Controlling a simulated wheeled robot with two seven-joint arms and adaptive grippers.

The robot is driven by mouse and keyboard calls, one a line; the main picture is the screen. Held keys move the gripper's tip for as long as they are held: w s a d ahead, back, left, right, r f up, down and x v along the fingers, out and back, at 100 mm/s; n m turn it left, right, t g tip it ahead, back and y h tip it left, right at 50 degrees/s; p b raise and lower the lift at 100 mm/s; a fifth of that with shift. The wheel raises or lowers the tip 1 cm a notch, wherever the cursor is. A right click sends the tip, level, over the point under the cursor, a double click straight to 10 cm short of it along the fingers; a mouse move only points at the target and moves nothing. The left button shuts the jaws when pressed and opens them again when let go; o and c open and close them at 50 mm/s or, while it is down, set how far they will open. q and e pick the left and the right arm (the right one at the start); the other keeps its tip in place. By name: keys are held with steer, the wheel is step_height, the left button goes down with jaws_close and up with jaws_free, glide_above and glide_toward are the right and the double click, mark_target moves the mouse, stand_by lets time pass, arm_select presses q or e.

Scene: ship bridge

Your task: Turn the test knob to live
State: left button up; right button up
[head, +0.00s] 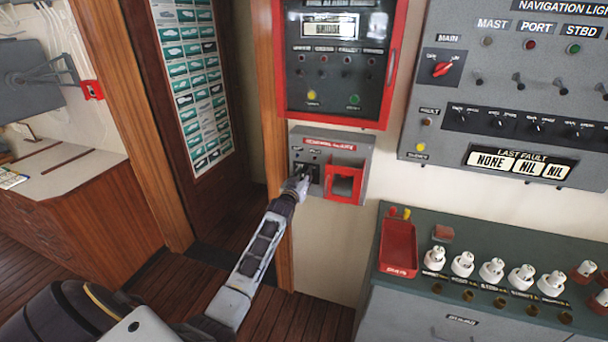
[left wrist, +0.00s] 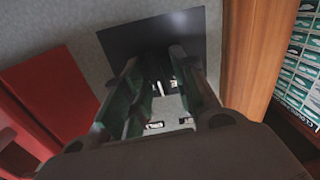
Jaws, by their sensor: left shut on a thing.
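The grey general alarm box (head: 357,145) is on the wall below the red-framed panel. My left gripper (head: 302,178) reaches its left part, at a small black plate (head: 311,158) where the test knob is; the knob itself is mostly hidden by the fingers in the head view. In the left wrist view the two fingers of my left gripper (left wrist: 166,95) are closed on the knob in front of the black plate (left wrist: 135,35). The knob's setting cannot be read. A red square frame (head: 345,182) is on the box's right part. My right gripper is not in view.
A red-framed alarm panel (head: 338,62) is right above the box. A wooden post (head: 265,90) stands close on its left. A green-topped cabinet (head: 480,235) with a red tray (head: 398,247) and several white lamp parts is at lower right.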

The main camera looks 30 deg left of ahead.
arm_select(q)
steer(key=n+p, duration=0.1)
steer(key=n, duration=0.5)
steer(key=shift+a, duration=0.2)
stand_by(0.4)
steer(key=o, duration=0.9)
steer(key=shift+f, duration=0.1)
steer(key=v, duration=1.2)
stand_by(0.9)
